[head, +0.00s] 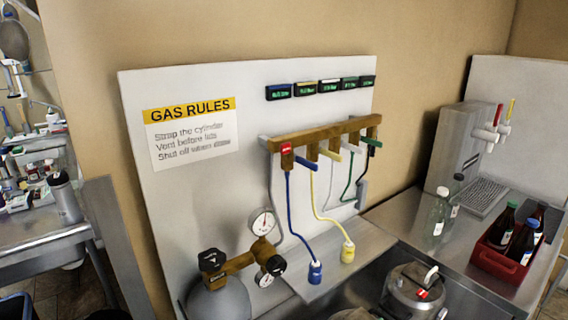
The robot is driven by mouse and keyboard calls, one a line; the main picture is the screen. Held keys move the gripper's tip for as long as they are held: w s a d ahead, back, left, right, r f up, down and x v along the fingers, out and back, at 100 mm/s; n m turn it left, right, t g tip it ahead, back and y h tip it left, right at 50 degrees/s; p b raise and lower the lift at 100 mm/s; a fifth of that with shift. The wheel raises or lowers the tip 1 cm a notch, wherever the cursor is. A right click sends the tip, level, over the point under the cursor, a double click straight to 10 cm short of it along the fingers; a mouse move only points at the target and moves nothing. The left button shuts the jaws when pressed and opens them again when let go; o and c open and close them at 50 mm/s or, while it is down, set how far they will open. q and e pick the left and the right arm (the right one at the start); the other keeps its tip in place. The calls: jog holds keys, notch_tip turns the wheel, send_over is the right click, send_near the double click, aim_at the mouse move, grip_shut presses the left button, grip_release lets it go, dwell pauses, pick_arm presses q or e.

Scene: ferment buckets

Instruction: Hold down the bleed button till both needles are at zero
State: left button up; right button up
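A brass regulator (238,262) sits on the grey gas cylinder (218,300). A larger white-faced dial (263,221) stands above it, with a dark needle off the bottom of the scale. A smaller dial (265,280) sits low at the front; its needle is too small to read. Black knobs (212,260) and (277,265) are on the regulator. Neither gripper is clearly visible.
Blue (315,272) and yellow (347,252) hose connectors hang from the manifold. A steel keg (412,290) stands at the lower right. A red crate (497,262) of bottles and a clear bottle (437,215) stand on the right counter. A GAS RULES sign (193,132) is on the panel.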

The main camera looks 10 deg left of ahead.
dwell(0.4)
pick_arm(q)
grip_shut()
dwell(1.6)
